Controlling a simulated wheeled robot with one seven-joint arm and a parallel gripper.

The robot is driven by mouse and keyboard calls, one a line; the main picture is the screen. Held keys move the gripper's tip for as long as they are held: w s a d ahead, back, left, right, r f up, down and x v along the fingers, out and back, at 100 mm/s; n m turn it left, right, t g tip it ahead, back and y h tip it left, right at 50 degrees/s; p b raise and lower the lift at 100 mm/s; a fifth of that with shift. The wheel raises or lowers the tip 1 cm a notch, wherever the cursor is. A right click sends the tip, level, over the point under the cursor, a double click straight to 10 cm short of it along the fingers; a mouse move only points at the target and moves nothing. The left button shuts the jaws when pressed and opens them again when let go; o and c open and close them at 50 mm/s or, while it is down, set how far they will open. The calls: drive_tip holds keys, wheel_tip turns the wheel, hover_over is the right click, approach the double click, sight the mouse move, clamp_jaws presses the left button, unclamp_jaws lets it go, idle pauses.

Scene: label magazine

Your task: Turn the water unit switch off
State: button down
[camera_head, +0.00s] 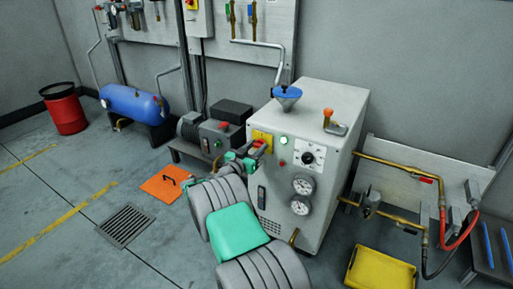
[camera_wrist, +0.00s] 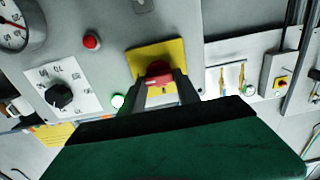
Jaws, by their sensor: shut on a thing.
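The water unit (camera_head: 335,108) is a light grey cabinet in the middle of the head view. Its switch, a red handle (camera_wrist: 158,70) on a yellow plate (camera_wrist: 142,53), sits at the upper left of the front panel. The yellow plate also shows in the head view (camera_head: 262,136). My gripper (camera_wrist: 160,84) is at the switch, its two dark fingers shut on either side of the red handle. The fingers hide part of the handle. A green lamp (camera_head: 284,141) beside the plate looks lit.
The panel also carries a black dial (camera_head: 307,158), a red button (camera_wrist: 92,41) and two gauges (camera_head: 302,186). A motor pump (camera_head: 213,131) stands close at the left. A yellow bin (camera_head: 380,271) and piping (camera_head: 390,165) are at the right. The floor at the left is mostly open.

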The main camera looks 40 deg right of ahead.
drive_tip(key=shift+n, duration=0.3)
drive_tip(key=n, duration=0.4)
drive_tip(key=shift+w+p, duration=0.15)
drive_tip(key=shift+p, duration=0.15)
drive_tip(key=n+p, duration=0.1)
drive_tip(key=n, duration=0.3)
drive_tip(key=shift+a+n, duration=0.1)
drive_tip(key=shift+n, duration=0.3)
drive_tip(key=n+p, duration=0.1)
drive_tip(key=n, duration=0.3)
drive_tip(key=shift+w+f+n+p, duration=0.1)
drive_tip(key=shift+n+p, duration=0.2)
drive_tip(key=shift+p, duration=0.1)
drive_tip(key=shift+f+n+p, duration=0.15)
drive_tip(key=shift+n+p, duration=0.5)
drive_tip(key=shift+n, duration=1.25)
drive_tip(key=c, duration=0.9)
unclamp_jaws()
drive_tip(key=shift+a, duration=0.1)
